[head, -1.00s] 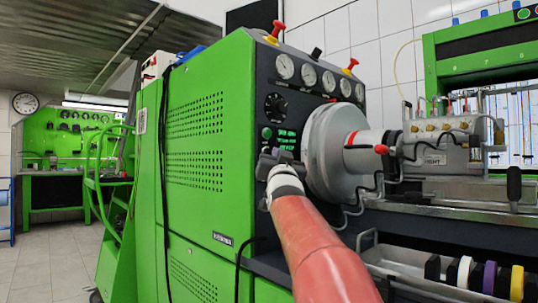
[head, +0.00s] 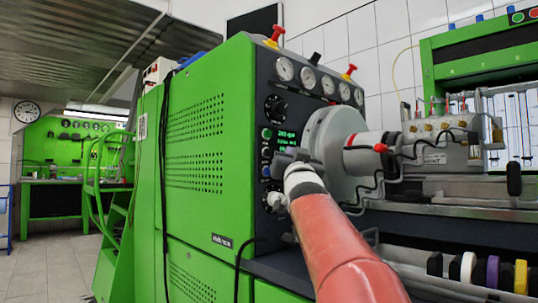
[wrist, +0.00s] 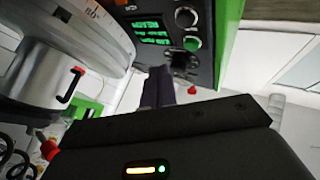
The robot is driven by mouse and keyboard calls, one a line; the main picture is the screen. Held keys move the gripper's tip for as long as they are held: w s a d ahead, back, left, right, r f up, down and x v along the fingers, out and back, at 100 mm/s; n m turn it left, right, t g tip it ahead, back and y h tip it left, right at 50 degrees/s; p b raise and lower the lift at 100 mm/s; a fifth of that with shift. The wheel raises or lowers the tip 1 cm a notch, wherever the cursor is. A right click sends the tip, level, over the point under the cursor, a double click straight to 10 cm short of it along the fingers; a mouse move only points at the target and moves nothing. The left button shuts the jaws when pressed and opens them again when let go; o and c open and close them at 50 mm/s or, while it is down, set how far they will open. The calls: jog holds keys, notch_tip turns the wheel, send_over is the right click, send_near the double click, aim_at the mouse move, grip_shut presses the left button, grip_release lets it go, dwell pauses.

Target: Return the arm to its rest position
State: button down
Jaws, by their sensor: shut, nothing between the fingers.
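My gripper (head: 286,156) is in front of the dark control panel (head: 262,95) of the green pump testbench (head: 205,130), at the end of my raised red and white arm. Its fingers also show in the wrist view (wrist: 158,88), together and empty. In the head view it overlaps the panel just left of the large grey flywheel housing (head: 335,150). I cannot tell its exact gap to the panel. The wrist view shows the lit green display (wrist: 150,28), a knob and a green button beyond the fingers.
Gauges (head: 308,76) and red-topped knobs line the panel top. A pump assembly (head: 440,140) with hoses and a red-tipped part stands right of the housing. Coloured rings (head: 492,273) sit on a lower shelf at right. Open tiled floor (head: 50,265) lies at left.

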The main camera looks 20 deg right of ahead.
dwell(0.4)
jog(key=s+a+f+n+g+y+p, duration=0.2)
jog(key=s+a+f+g, duration=0.3)
jog(key=s+f, duration=0.6)
jog(key=s+a+f+n+g+y+p, duration=0.2)
jog(key=s+a+f+g, duration=0.4)
jog(key=s+f, duration=0.5)
jog(key=s+a+f+n+g+y+p, duration=0.2)
jog(key=s+a+f+g, duration=0.3)
jog(key=s+f, duration=0.6)
notch_tip(320, 180, down, 10)
jog(key=shift+a+f+g+y+p, duration=0.1)
jog(key=shift+a+g+y+p, duration=0.4)
jog(key=shift+a, duration=0.5)
